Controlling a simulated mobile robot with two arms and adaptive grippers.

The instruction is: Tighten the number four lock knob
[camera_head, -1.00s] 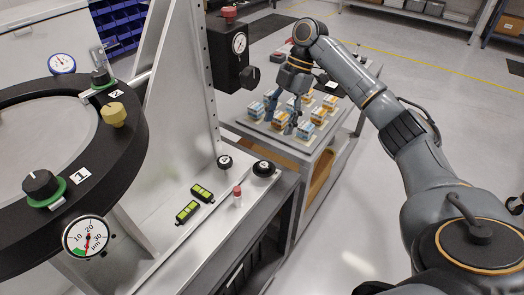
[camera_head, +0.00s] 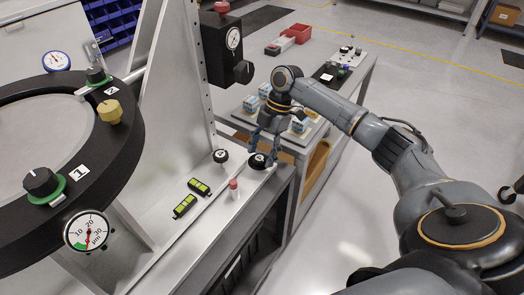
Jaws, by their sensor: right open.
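Two small black knobs with white marks on top stand on the bench: a left knob (camera_head: 220,156) and a right knob (camera_head: 257,161). The marks are too small to read surely. My right gripper (camera_head: 265,152) is open, pointing down, with its fingers at the right knob; I cannot tell whether they touch it. The black ring fixture (camera_head: 126,135) at the left carries a black knob (camera_head: 40,181) by label 1, a black knob (camera_head: 96,75) by label 2 and a brass knob (camera_head: 113,111). No number four shows legibly on the ring. My left gripper is not in view.
A dial gauge (camera_head: 87,231) hangs on the ring. Two green-lit black blocks and a red-capped bottle (camera_head: 233,189) stand on the bench left of my right gripper. A black box (camera_head: 228,48) with a dial is on the upright. A side table behind holds several blue-and-white boxes.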

